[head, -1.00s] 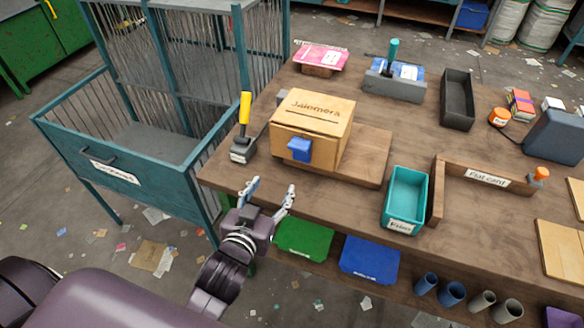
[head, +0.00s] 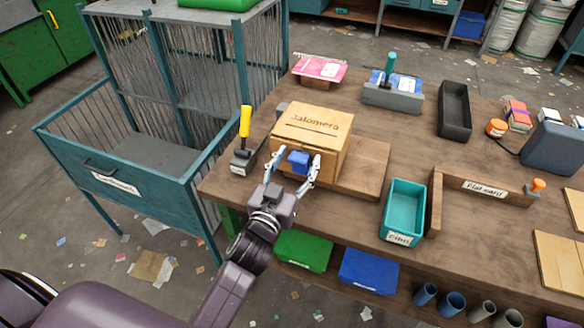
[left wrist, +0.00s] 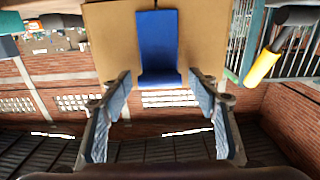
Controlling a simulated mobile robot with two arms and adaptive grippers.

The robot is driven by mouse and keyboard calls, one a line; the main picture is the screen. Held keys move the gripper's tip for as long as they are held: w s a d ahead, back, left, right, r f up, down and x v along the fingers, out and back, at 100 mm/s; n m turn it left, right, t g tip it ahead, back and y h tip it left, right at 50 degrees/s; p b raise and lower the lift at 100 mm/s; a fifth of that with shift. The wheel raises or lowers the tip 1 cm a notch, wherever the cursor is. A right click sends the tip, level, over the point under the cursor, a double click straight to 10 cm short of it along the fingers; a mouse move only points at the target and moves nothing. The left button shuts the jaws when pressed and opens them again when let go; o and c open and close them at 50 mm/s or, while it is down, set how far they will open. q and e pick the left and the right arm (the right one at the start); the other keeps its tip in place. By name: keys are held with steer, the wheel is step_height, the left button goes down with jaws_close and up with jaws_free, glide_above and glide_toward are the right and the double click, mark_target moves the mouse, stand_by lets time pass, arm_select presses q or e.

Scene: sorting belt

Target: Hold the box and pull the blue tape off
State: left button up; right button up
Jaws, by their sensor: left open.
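A brown cardboard box (head: 315,126) with printed lettering on top stands on a wooden board on the table. A blue tape tab (head: 299,158) sticks out from its front face; it also shows in the left wrist view (left wrist: 158,45), hanging between my fingers. My left gripper (head: 293,167) is at the front of the box with a finger on each side of the tab. In the left wrist view the fingers (left wrist: 159,90) are apart and not closed on the tape. My right gripper is not in view.
A yellow-handled tool (head: 244,125) stands left of the box. A teal tray (head: 404,208) and a wooden frame lie to the right. A blue-green cage cart (head: 130,185) stands left of the table. Green and blue bins (head: 369,271) sit below the tabletop.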

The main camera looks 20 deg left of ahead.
arm_select(q)
steer(key=shift+w, duration=0.3)
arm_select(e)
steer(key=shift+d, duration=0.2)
arm_select(q)
steer(key=c, duration=1.2)
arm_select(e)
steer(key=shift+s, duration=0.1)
